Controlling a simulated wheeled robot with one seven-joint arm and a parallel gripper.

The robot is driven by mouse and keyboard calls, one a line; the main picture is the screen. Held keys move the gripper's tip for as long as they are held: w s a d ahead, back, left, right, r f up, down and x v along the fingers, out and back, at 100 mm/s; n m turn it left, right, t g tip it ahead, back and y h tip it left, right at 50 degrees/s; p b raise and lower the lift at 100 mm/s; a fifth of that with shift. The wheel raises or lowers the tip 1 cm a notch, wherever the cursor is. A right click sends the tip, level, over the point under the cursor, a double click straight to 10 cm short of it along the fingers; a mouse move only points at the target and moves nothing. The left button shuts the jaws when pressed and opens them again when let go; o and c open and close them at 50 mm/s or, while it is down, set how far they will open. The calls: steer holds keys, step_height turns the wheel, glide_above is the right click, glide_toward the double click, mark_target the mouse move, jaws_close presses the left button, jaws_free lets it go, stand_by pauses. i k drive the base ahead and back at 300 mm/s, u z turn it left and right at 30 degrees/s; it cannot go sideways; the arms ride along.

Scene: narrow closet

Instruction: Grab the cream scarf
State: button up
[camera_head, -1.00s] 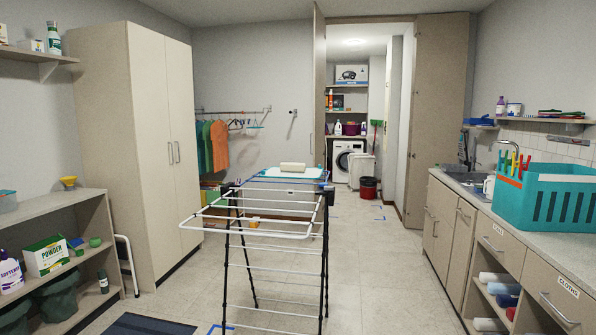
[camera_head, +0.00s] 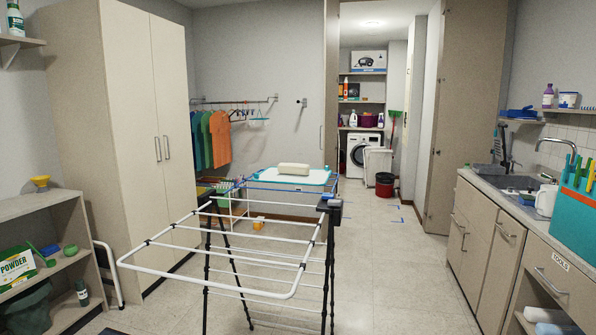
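A small cream, rounded oblong bundle (camera_head: 293,169) lies on a white, teal-rimmed flat surface (camera_head: 262,176) beyond the drying rack, near the middle of the view. It may be the cream scarf, but it is too small to tell whether it is folded cloth. No other clear cream scarf shows. My gripper is not in view.
A white folding drying rack (camera_head: 210,267) with black legs stands close in front. A tall cabinet (camera_head: 130,130) is on the left, with shelves beside it. A counter (camera_head: 515,215) with a sink runs along the right. Floor (camera_head: 400,280) is clear between rack and counter.

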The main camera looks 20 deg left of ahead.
mark_target(296, 169)
steer(key=i, duration=3.8)
steer(key=u, duration=1.35)
